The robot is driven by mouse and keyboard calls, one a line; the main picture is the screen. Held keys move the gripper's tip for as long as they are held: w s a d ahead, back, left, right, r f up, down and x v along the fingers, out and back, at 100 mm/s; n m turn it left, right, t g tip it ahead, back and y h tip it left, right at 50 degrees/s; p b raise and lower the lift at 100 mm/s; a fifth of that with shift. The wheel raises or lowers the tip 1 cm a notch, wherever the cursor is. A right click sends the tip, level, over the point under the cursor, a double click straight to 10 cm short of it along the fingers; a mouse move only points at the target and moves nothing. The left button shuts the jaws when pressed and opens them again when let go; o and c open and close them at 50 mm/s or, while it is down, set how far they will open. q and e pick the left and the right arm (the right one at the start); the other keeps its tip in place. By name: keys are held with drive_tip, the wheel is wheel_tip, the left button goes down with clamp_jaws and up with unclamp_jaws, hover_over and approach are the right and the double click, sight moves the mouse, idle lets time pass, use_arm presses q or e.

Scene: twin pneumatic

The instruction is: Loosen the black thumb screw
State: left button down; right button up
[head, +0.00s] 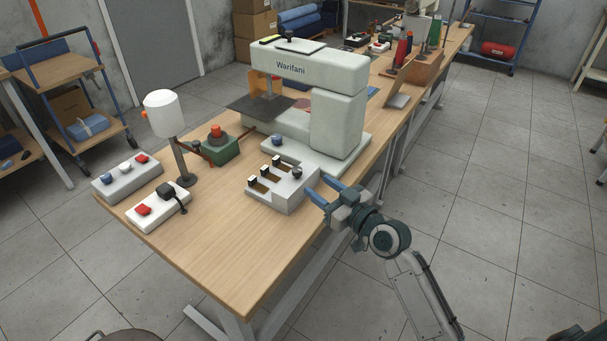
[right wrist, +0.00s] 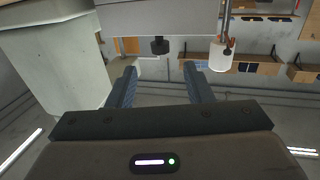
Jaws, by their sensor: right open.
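The black thumb screw (head: 297,173) is a small dark knob on the right side of a white control box (head: 291,201) with several black-topped levers in slots. In the right wrist view the black knob (right wrist: 159,46) sticks out from the pale box, ahead of and between my fingers. My right gripper (head: 316,184) has blue fingers, is open and empty, and is just right of the box, apart from the knob. It also shows in the right wrist view (right wrist: 121,82), seen from behind. My left gripper is not in view.
A large white machine (head: 337,121) marked Warifani stands behind the box. Left are a lamp-like white cylinder on a post (head: 161,112), a green box with red button (head: 219,152) and two switch boxes (head: 127,178). The front of the wooden table (head: 232,255) is clear.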

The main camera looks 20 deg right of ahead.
sight(301, 173)
drive_tip(key=x, duration=0.7)
drive_tip(key=shift+p, duration=0.4)
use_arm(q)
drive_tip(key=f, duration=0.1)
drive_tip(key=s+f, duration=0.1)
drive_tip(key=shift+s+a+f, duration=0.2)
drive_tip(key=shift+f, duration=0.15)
use_arm(e)
drive_tip(key=shift+s, duration=0.1)
drive_tip(key=shift+d, duration=0.1)
drive_tip(key=c, duration=1)
